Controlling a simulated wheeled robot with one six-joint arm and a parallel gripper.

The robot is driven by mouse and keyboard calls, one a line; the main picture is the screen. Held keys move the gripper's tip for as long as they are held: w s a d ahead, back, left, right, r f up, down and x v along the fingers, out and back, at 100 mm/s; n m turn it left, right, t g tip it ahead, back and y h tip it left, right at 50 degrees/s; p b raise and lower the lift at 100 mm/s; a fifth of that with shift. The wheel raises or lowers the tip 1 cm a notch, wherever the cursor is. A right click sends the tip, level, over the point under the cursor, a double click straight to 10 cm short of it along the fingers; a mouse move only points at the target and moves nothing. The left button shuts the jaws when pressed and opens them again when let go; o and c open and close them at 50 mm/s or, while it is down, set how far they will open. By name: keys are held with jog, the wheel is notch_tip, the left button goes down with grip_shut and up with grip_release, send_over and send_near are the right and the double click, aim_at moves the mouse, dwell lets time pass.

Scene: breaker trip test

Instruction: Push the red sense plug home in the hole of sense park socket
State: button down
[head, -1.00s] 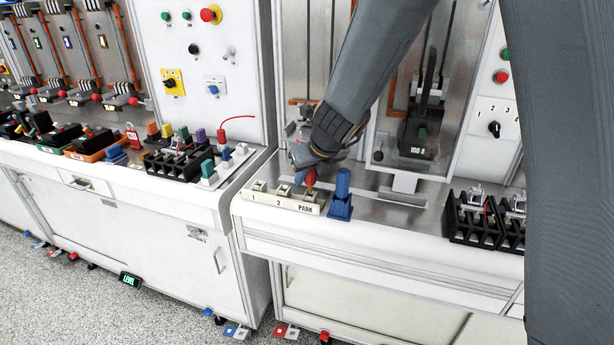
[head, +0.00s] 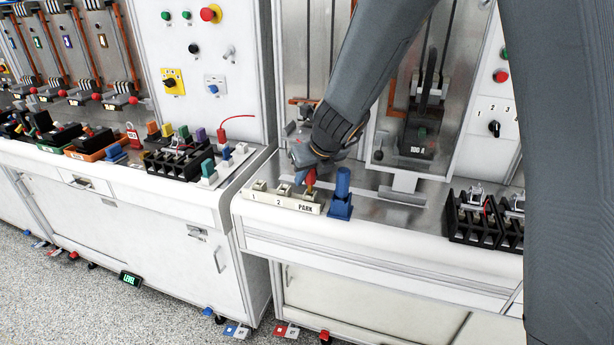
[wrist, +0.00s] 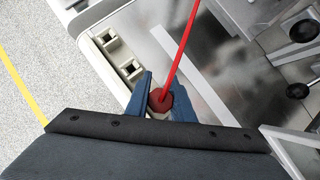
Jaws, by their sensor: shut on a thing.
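The red sense plug (head: 311,178) is upright at the PARK end of the cream socket strip (head: 276,199). In the wrist view the plug (wrist: 160,100) shows as a red top with a red lead rising from it. My gripper (head: 305,168) is shut on the plug, with a blue finger on each side of it; the fingers also show in the wrist view (wrist: 158,99). The plug's lower end is over or in the park socket (head: 309,196); how deep it sits I cannot tell. The two other sockets, marked 1 and 2, are empty in the wrist view (wrist: 118,56).
A blue post on a blue base (head: 341,194) stands just right of the park socket. Black terminal blocks (head: 474,215) sit farther right on the bench. The left bench carries several coloured plugs and a black block (head: 180,160). The metal bench top between is mostly clear.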

jog(key=shift+f+b, duration=0.9)
jog(key=shift+f, duration=0.05)
jog(key=c, duration=1.5)
grip_release()
jog(key=shift+o, duration=0.2)
